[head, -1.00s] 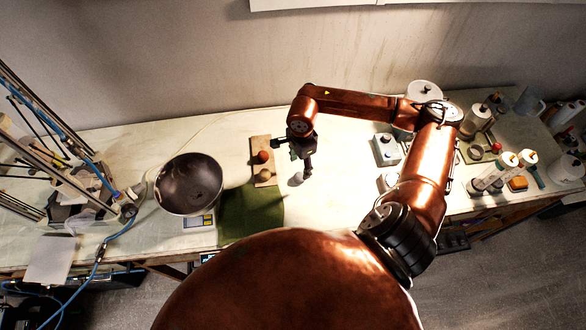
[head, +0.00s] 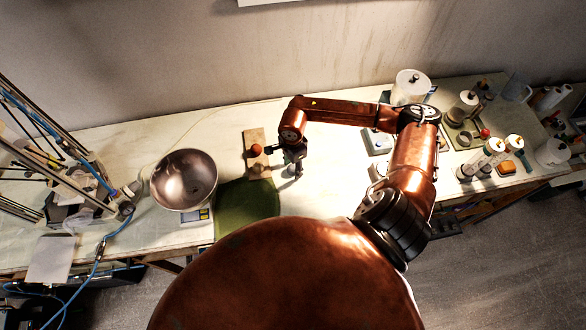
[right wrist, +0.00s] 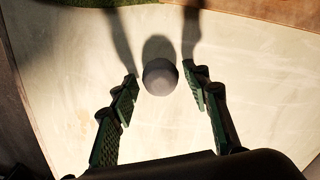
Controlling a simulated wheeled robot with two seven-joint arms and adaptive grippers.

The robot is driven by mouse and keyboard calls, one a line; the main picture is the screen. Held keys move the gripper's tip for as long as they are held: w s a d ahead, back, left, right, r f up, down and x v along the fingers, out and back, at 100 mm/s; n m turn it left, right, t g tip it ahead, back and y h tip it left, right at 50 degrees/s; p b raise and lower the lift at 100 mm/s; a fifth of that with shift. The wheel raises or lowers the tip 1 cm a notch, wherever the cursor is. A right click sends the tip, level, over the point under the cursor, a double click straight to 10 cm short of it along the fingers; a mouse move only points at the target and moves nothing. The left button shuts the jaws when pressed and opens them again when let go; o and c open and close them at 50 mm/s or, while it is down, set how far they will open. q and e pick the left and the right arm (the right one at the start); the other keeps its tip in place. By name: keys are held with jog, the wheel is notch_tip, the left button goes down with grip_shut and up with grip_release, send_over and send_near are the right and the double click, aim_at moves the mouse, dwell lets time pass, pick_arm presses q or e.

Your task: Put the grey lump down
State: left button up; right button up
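The grey lump (right wrist: 160,77) is a smooth round ball in the right wrist view. It appears to rest on the pale table, with its shadow directly behind it. My right gripper (right wrist: 161,79) is open, with one green-padded finger on each side of the lump and a visible gap on both sides. In the head view my right gripper (head: 297,169) points down at the table, and the lump is small and partly hidden beside it. My left gripper is not in view.
A wooden board (head: 255,136) with an orange-brown ball (head: 256,149) lies left of the gripper. A green mat (head: 246,210) is nearer, and a metal bowl (head: 184,180) stands on a scale (head: 197,215) farther left. Bottles and jars (head: 495,147) stand at the right.

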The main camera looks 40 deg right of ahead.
jog(key=c, duration=1.1)
